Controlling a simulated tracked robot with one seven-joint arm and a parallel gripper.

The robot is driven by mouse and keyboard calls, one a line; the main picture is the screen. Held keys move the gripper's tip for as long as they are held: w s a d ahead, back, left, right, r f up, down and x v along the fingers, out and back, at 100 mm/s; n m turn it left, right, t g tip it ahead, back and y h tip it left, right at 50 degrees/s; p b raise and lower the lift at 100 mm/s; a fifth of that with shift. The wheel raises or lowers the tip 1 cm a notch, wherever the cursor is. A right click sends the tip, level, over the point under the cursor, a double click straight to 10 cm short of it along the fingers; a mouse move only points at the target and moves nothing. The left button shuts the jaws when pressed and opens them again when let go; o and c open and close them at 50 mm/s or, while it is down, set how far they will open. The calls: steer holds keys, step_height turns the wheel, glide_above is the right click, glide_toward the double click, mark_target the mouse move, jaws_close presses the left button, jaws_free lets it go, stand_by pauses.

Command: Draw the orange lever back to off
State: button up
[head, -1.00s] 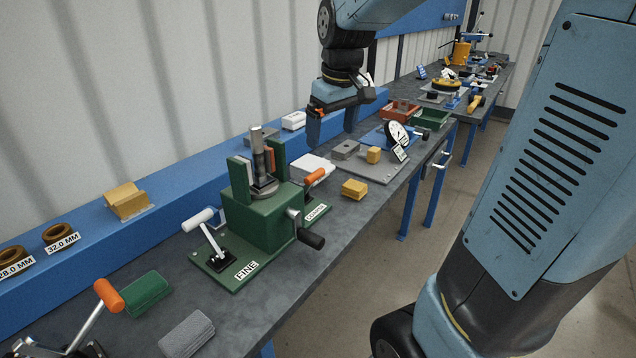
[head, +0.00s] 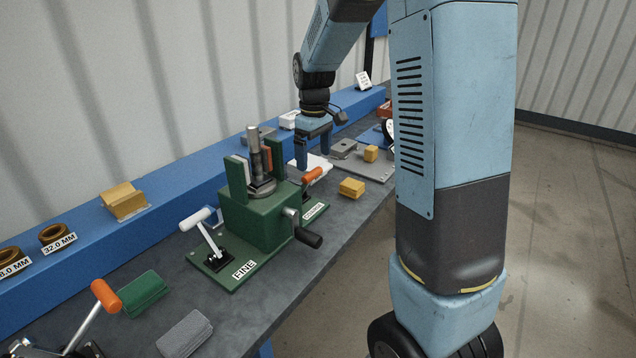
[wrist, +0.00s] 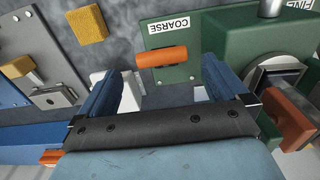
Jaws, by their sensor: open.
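The green fixture (head: 262,218) stands on the bench with a lever on each side. Its orange lever handle (head: 313,175) is on the far side, by the COARSE label (head: 314,212); it also shows in the wrist view (wrist: 161,57). A white-handled lever (head: 197,219) is by the FINE label (head: 245,269). My gripper (head: 313,160) is open and empty, pointing down above and behind the orange handle. In the wrist view my gripper (wrist: 160,72) has its fingers to either side of the handle, which appears just beyond the tips. I cannot tell the height gap.
Another orange-handled lever (head: 106,296) stands at the near left, beside a green block (head: 145,293) and a grey block (head: 185,333). A yellow block (head: 352,188) lies right of the fixture. A black crank handle (head: 308,237) juts out in front. A blue ledge (head: 170,195) runs behind.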

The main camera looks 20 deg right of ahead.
mark_target(314, 175)
step_height(314, 175, down, 9)
steer(key=shift+f, duration=0.2)
stand_by(0.4)
